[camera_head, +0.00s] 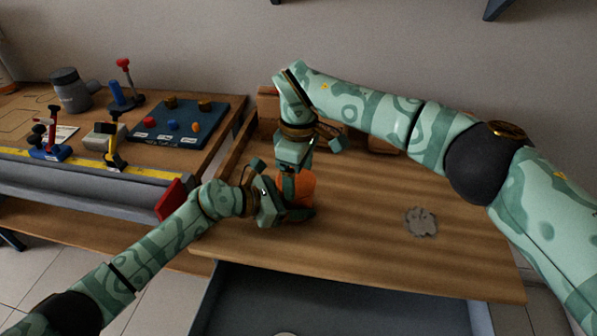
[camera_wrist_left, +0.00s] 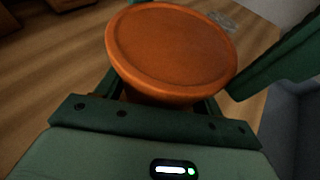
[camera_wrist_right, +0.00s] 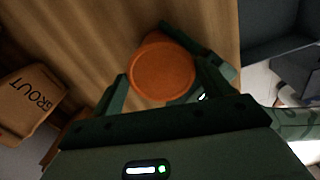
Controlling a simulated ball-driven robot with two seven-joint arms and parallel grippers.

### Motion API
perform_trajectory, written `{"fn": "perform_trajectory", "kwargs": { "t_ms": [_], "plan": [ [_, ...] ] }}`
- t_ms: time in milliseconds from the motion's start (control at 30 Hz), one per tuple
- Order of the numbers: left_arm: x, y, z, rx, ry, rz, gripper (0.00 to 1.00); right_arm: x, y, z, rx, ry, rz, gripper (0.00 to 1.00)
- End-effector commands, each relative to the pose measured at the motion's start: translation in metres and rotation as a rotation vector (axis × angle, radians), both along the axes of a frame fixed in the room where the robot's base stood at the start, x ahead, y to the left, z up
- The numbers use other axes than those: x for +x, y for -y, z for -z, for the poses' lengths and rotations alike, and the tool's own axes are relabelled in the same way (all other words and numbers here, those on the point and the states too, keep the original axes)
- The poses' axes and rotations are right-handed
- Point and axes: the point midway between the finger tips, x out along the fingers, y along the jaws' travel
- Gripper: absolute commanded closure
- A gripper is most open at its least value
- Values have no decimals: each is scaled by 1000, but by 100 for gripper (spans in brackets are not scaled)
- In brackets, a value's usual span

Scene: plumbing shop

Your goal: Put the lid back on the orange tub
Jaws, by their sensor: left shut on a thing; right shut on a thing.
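The orange tub (camera_head: 307,183) stands on the wooden worktop, partly hidden by both hands. My left gripper (camera_head: 287,208) comes in from the side and is shut on the tub (camera_wrist_left: 145,94) below its wide top. A flat round orange lid (camera_wrist_left: 175,48) with a raised rim shows over the tub in the left wrist view. My right gripper (camera_head: 288,183) reaches down from behind and is shut on the lid (camera_wrist_right: 163,72), its fingers either side of the round face. The exact seam between lid and tub cannot be made out.
A box marked GROUT (camera_wrist_right: 30,92) stands behind on the worktop (camera_head: 370,230). A grey patch (camera_head: 421,222) lies to the right. Left is a bench with a blue panel (camera_head: 180,124), clamps and a red vise part (camera_head: 172,199). An open drawer (camera_head: 340,305) is below.

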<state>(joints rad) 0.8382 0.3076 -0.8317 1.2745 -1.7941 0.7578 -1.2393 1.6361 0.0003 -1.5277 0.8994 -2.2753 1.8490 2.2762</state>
Motion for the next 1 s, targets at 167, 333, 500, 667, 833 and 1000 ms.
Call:
{"fn": "perform_trajectory", "kwargs": {
  "t_ms": [167,333,500,667,833,1000],
  "plan": [
    [0,0,0,0,0,0,74,0,0,4,0,-1,0,43],
    [0,0,0,0,0,0,74,0,0,7,0,-1,0,43],
    [0,0,0,0,0,0,74,0,0,10,0,0,0,43],
    [0,0,0,-1,1,0,74,0,0,14,0,1,0,43],
    [0,0,-1,-1,1,1,73,0,0,16,0,0,0,0],
    [0,0,-1,0,2,0,74,-2,-1,15,1,-3,-2,0]
  ]
}}
